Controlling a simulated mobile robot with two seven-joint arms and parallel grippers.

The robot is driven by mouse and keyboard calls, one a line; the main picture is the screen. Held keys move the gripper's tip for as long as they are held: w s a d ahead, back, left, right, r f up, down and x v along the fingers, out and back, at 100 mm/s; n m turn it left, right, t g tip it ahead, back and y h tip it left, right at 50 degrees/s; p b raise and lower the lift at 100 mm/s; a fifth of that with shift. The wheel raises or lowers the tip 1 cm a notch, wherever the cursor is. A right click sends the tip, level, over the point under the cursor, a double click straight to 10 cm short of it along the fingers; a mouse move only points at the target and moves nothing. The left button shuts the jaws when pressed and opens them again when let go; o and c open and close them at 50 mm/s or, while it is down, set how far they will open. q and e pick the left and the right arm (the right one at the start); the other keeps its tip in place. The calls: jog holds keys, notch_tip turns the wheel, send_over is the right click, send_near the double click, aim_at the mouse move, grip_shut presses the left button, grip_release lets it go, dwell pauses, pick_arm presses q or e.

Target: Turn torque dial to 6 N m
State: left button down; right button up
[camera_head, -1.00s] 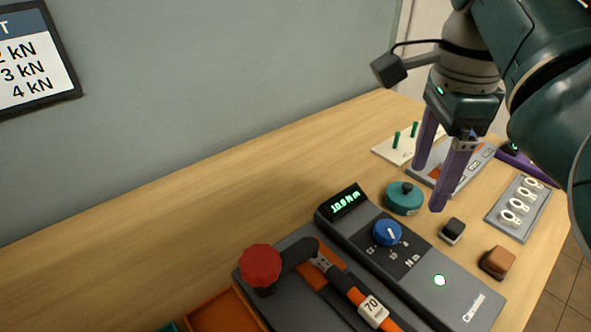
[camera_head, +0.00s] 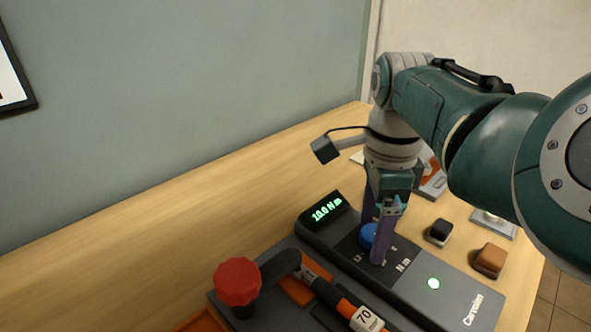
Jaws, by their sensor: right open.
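The blue torque dial (camera_head: 367,237) sits on the dark panel of the grey torque tester (camera_head: 408,282), partly hidden by a finger. The tester's display (camera_head: 327,209) reads 10.0 N m in green. My right gripper (camera_head: 375,240) is open and points down at the dial. One purple finger is on the near right side of the dial, the other is behind it. I cannot tell whether the fingers touch it. The dial's pointer is hidden. My left gripper is not in view.
A red knob (camera_head: 237,282) and an orange-black torque wrench marked 70 (camera_head: 335,298) lie in front of the tester. A black block (camera_head: 439,231) and a brown block (camera_head: 489,260) stand to its right. The table (camera_head: 140,250) is clear at left.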

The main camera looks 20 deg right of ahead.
jog(key=shift+r, duration=0.1)
grip_shut()
dwell(0.6)
